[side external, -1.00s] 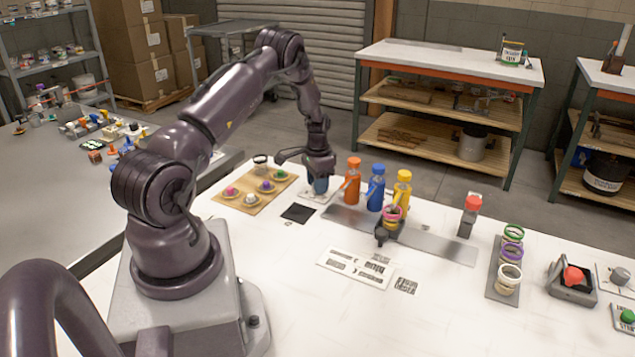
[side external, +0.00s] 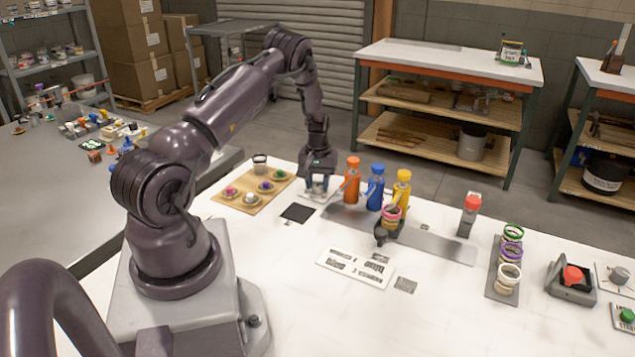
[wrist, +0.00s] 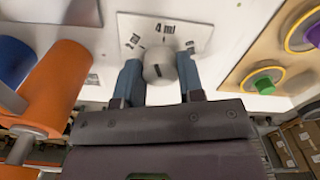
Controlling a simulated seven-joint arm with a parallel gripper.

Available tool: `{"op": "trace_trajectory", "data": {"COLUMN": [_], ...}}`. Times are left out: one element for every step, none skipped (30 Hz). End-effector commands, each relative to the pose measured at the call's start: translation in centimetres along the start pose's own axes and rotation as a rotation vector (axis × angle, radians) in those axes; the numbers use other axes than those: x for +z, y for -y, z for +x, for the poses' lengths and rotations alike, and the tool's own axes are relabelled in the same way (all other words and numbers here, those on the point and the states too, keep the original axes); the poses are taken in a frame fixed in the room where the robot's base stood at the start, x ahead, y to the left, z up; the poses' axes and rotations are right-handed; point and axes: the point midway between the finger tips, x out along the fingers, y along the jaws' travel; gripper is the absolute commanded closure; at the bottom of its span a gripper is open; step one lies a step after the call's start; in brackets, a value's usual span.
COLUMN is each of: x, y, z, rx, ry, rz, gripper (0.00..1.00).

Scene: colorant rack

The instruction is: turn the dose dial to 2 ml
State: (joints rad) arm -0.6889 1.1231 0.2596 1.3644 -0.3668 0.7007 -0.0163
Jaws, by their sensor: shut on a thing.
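The dose dial is a grey knob (wrist: 158,66) on a white plate (wrist: 190,30) with printed marks. The mark "4 ml" (wrist: 166,28) is at the plate's top in the wrist view, with smaller marks to its left and right that are hard to read. My gripper (wrist: 159,76) has its two blue fingers on either side of the knob and is shut on it. In the side view my gripper (side external: 319,184) points down at the plate, and its fingers hide the knob. Which mark the dial points to is unclear.
Orange (side external: 352,182), blue (side external: 375,188) and yellow (side external: 402,190) bottles stand close right of my gripper. A wooden board (side external: 245,205) with several small coloured pieces is on the left.

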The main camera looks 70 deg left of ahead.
Motion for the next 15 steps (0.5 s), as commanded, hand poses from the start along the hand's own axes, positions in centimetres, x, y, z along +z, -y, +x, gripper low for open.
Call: {"op": "trace_trajectory", "data": {"x": [0.06, 0.06, 0.05, 0.05, 0.05, 0.05, 0.05, 0.05, 0.04, 0.04, 0.03, 0.03, 0.02, 0.02, 0.02], "y": [-0.04, -0.04, -0.03, -0.02, -0.02, -0.04, -0.06, -0.08, -0.08, -0.08, -0.09, -0.11, -0.12, -0.13, -0.13], "z": [-0.06, -0.06, -0.06, -0.06, -0.06, -0.06, -0.05, -0.05, -0.05, -0.06, -0.06, -0.06, -0.06, -0.06, -0.07], "rx": [0.0, -0.001, -0.001, -0.001, -0.002, -0.001, -0.001, -0.001, -0.001, -0.001, -0.002, -0.001, -0.001, -0.001, -0.001], "ry": [0.003, 0.003, 0.003, 0.003, 0.003, 0.003, 0.003, 0.003, 0.003, 0.003, 0.003, 0.002, 0.002, 0.003, 0.003], "rz": [-0.043, -0.072, -0.11, -0.138, -0.166, -0.204, -0.232, -0.26, -0.295, -0.321, -0.346, -0.379, -0.404, -0.427, -0.456], "gripper": [0.88, 0.88, 0.88, 0.88, 0.88, 0.88, 0.88, 0.88, 0.88, 0.88, 0.88, 0.88, 0.88, 0.88, 0.88]}}
